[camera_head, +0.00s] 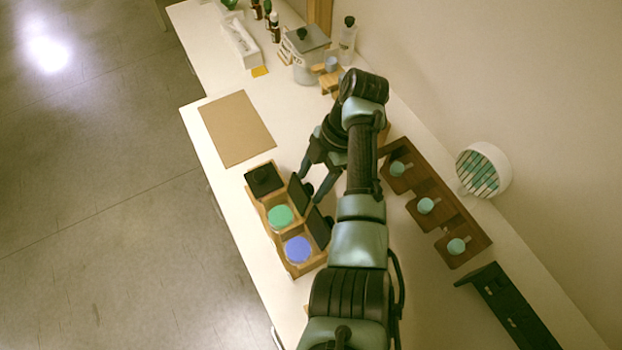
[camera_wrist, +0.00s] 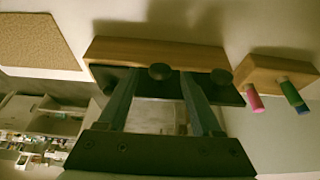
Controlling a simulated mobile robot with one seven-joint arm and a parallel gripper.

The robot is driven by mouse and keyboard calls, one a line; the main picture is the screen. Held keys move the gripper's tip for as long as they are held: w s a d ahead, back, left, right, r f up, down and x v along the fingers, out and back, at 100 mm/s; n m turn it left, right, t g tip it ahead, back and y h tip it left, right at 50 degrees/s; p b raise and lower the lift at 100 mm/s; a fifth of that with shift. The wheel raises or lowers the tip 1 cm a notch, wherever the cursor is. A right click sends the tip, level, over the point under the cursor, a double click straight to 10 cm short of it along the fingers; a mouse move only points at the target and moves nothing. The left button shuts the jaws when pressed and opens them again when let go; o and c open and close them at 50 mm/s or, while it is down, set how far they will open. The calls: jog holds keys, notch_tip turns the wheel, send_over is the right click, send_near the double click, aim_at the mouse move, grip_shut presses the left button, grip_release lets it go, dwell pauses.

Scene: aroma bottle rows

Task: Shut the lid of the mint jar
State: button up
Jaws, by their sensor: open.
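A wooden holder (camera_head: 272,238) on the white table has a row of three jars. The far jar has its black lid (camera_head: 263,180) down. The middle jar shows green contents (camera_head: 280,216), and its black lid (camera_head: 300,193) stands open on the right side. The near jar shows blue contents (camera_head: 297,249), with its lid (camera_head: 319,227) also open. No label is readable; green may be mint. My gripper (camera_head: 311,190) is open and empty beside the middle lid. In the wrist view, my fingers (camera_wrist: 160,80) reach toward the wooden holder (camera_wrist: 150,53) and a dark lid with a round knob (camera_wrist: 160,71).
A brown wooden rack (camera_head: 433,208) with several teal-topped items stands right of my arm. A tan mat (camera_head: 237,128) lies beyond the holder. A wooden block (camera_wrist: 268,72) with pink and green pegs shows in the wrist view. A grey pot (camera_head: 305,65) stands farther back.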

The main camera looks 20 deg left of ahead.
jog(key=shift+s+f, duration=0.1)
jog(key=shift+f, duration=0.45)
jog(key=shift+a, duration=0.1)
grip_shut()
jog(key=shift+r, duration=0.1)
dwell(0.9)
